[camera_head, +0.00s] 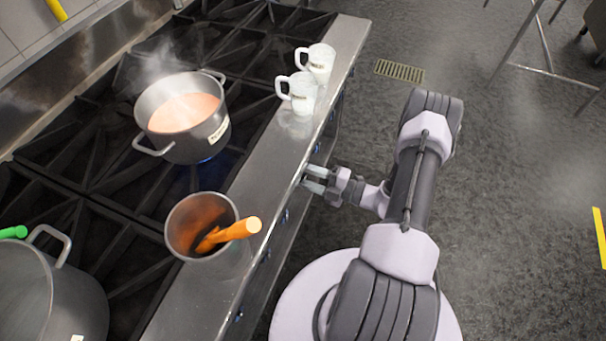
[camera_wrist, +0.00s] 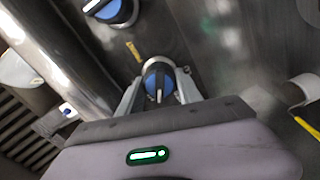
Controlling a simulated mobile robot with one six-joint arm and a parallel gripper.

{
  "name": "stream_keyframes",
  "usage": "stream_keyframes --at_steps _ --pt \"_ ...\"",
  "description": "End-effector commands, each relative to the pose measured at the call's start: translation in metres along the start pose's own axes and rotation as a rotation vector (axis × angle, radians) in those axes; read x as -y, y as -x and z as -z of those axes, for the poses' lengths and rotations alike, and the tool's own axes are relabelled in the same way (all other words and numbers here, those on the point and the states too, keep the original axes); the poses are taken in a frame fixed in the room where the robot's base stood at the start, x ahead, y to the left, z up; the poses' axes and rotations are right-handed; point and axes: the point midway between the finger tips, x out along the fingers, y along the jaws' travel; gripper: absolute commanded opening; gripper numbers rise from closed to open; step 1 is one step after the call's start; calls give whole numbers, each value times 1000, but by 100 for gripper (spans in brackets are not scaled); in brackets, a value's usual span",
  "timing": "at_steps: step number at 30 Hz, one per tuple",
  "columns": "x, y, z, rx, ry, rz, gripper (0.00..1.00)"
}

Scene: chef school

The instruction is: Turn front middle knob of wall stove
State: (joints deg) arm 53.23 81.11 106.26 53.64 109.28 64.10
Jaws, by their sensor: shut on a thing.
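The wall stove (camera_head: 345,48) runs along the left in the head view, with its knobs on the front face. In the wrist view a blue and black knob (camera_wrist: 158,80) with a pale pointer line sits between the two fingers of my gripper (camera_wrist: 160,88), which is shut on it. In the head view my gripper (camera_head: 314,180) reaches the stove front just below the counter edge, and the held knob is hidden there. A second blue knob (camera_wrist: 112,10) shows at the top of the wrist view, clear of the fingers.
A steaming pot (camera_head: 215,128) stands over a lit burner. Two white mugs (camera_head: 320,62) (camera_head: 302,97) and a metal container (camera_head: 185,215) with an orange-handled tool (camera_head: 238,230) stand along the front ledge. A large pot (camera_head: 75,300) is at lower left. The floor on the right is open.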

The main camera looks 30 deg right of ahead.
Motion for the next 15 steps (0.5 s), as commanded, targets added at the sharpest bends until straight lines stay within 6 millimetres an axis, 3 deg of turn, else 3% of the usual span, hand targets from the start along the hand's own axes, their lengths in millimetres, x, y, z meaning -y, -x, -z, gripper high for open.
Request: stream_keyframes --at_steps 15 --pt "0 0 0 0 -487 1 1"
